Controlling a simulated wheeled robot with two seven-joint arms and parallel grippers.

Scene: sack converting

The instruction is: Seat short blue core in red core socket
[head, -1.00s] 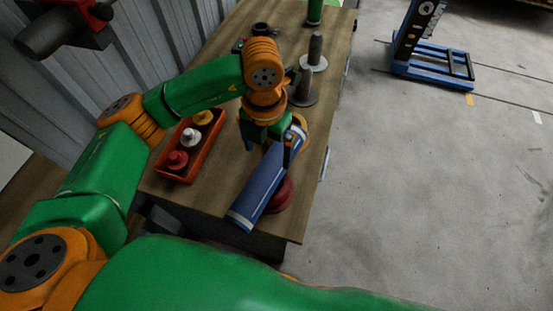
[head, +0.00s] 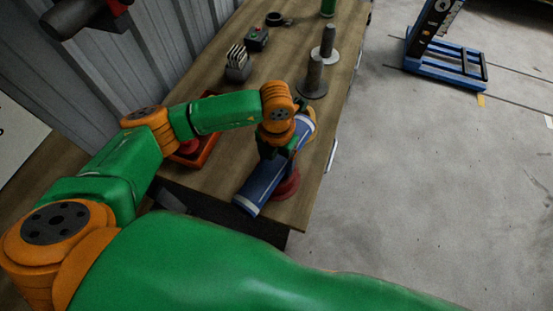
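The short blue core (head: 262,183), a blue tube with pale bands, lies slanted in the head view, its lower end to the lower left and its upper end to the upper right. My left gripper (head: 281,153) reaches down onto its middle and appears shut on it, though the fingertips are partly hidden. The red core socket (head: 288,187) shows just right of and behind the core, mostly covered by it. The core looks tilted across the socket, not upright in it; I cannot tell whether they touch. My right gripper is not in view.
Two grey posts on round bases (head: 314,75) (head: 328,43) stand farther back on the wooden table (head: 215,88). An orange tray (head: 206,152) is mostly behind my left arm. A slotted grey block (head: 238,68) and a small dark box (head: 257,38) stand behind.

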